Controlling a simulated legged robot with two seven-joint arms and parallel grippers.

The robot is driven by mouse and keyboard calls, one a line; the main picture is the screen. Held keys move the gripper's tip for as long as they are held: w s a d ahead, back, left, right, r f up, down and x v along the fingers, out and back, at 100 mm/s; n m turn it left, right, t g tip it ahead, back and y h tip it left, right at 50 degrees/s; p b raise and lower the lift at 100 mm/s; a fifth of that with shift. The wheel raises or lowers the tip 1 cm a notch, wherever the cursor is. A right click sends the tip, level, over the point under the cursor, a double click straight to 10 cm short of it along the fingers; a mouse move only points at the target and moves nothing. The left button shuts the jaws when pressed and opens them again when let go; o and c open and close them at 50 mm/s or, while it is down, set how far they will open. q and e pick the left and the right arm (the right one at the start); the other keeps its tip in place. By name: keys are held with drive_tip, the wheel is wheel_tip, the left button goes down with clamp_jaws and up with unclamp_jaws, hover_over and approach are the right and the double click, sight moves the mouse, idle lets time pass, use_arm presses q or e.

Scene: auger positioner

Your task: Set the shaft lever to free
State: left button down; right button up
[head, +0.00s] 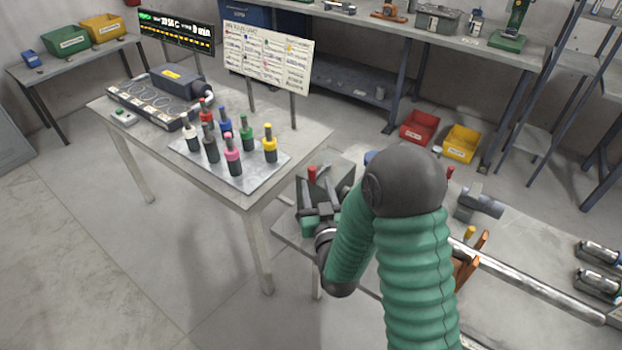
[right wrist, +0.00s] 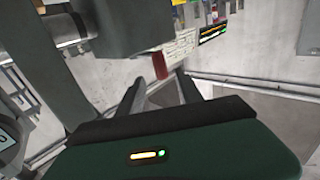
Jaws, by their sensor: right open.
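A red-tipped handle (head: 312,173) stands up beside a dark grey housing (head: 338,180) at the left end of the right-hand bench. I cannot tell if it is the shaft lever, as no label is readable. My right gripper (head: 317,190) is just at this handle, with its fingers open. In the right wrist view the red handle (right wrist: 159,66) hangs below a grey block and lines up with the gap between the fingertips (right wrist: 160,80). No contact shows. My right arm hides much of the bench's middle. My left gripper is out of view.
A long metal shaft (head: 530,285) runs along the right-hand bench (head: 505,325). Orange prongs and a yellow knob (head: 469,233) are near it. The left table holds a tray (head: 262,172) of several coloured bottles. Red (head: 419,127) and yellow (head: 462,143) bins are behind.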

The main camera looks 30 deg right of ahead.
sight(312, 173)
drive_tip(key=shift+w+d+f+b, duration=0.1)
drive_tip(key=shift+w+f+b, duration=0.2)
drive_tip(key=shift+w+b, duration=0.35)
drive_tip(key=shift+w+d+r+p, duration=0.15)
drive_tip(key=shift+w+r+p, duration=0.15)
drive_tip(key=shift+w+p, duration=0.15)
drive_tip(key=shift+w+d+r+p, duration=0.15)
drive_tip(key=shift+w+r+p, duration=0.1)
drive_tip(key=shift+w+p, duration=0.2)
drive_tip(key=x, duration=0.6)
drive_tip(key=shift+d+f, duration=0.25)
drive_tip(key=shift+d, duration=0.05)
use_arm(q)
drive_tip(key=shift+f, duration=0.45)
use_arm(e)
drive_tip(key=shift+a, duration=0.1)
drive_tip(key=shift+a, duration=0.15)
drive_tip(key=c, duration=0.4)
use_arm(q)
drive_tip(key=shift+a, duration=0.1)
use_arm(e)
clamp_jaws()
